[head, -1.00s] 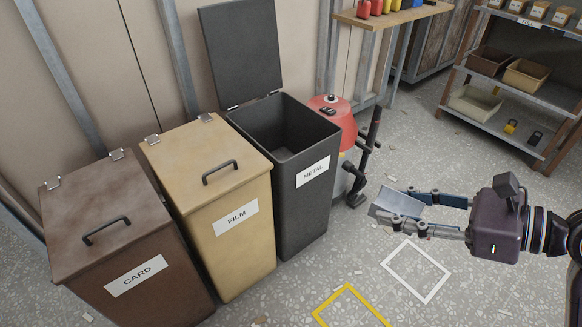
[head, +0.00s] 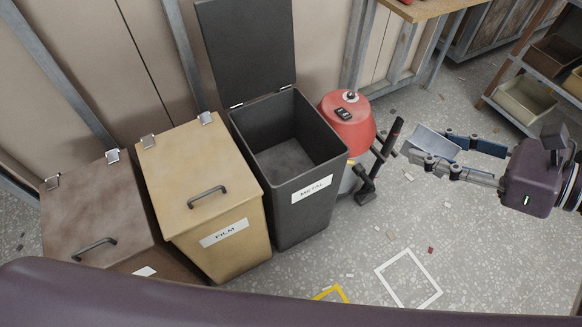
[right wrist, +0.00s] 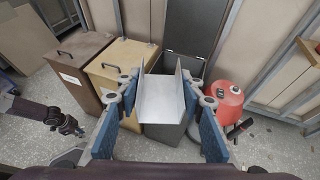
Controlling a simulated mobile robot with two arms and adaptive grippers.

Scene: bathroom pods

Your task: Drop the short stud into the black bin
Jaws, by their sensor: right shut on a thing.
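The short stud (head: 433,143) is a bright grey metal channel, held in the fingers of my right gripper (head: 428,155) at the right of the head view. In the right wrist view the stud (right wrist: 163,98) lies between the finger pads, its open channel facing the camera. The black bin (head: 296,222) is labelled METAL, and its lid (head: 246,52) stands open against the wall. In the head view the stud is right of the bin, apart from its opening.
The tan FILM bin (head: 205,195) and brown CARD bin (head: 95,210) stand left of the black bin, lids shut. A red-topped vacuum (head: 350,122) stands close at its right. A shelf rack (head: 525,98) is at the far right. Floor in front is open.

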